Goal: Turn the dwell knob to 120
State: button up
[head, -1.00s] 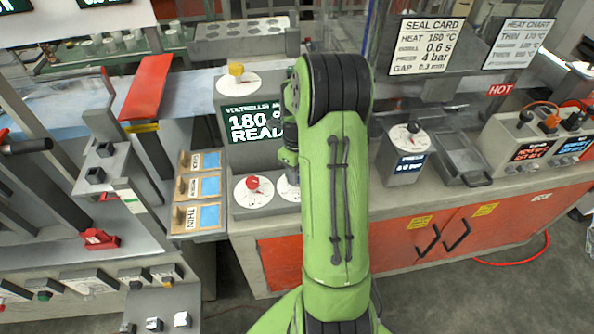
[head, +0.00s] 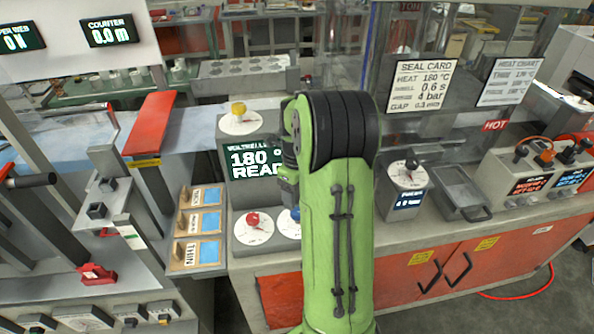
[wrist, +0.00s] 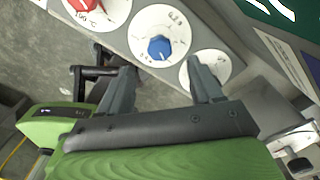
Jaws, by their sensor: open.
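A blue knob (wrist: 159,48) sits on a white dial in the wrist view, with a scale in small print; I cannot clearly read a name or setting. In the head view its dial (head: 286,228) is partly hidden by my arm. My gripper (wrist: 162,68) is open and empty. Its two fingers stand apart on either side below the blue knob, and I see no contact. The right finger covers part of a third white dial (wrist: 216,66). A red knob (wrist: 84,3) is at the wrist view's top left; it also shows in the head view (head: 253,218).
A display (head: 252,161) reading 180 stands behind the dials, with a yellow knob (head: 238,109) above. A black knob (head: 411,165) on a separate box and a metal tray (head: 457,187) are right of my arm. The seal card (head: 421,85) hangs behind.

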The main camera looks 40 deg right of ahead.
aim_at(297, 211)
notch_tip(297, 211, up, 9)
jog(key=p, duration=0.1)
jog(key=shift+r, duration=0.2)
jog(key=s+a+r+n+t+h, duration=0.1)
jog(key=s+a+r+n, duration=0.15)
jog(key=a+n, duration=0.4)
jog(key=s+a+r+n+t, duration=0.1)
jog(key=s+a+r+n, duration=0.1)
jog(key=a+r+n, duration=0.35)
jog(key=s+a+f+n+t, duration=0.1)
jog(key=s+a+n, duration=0.4)
jog(key=n, duration=0.5)
jog(key=s+a+f+n+t+y, duration=0.1)
jog(key=s+a+n+t, duration=0.1)
jog(key=s+a+n, duration=0.4)
jog(key=n, duration=0.5)
jog(key=shift+s+a+t, duration=0.15)
jog(key=shift+a+t, duration=0.15)
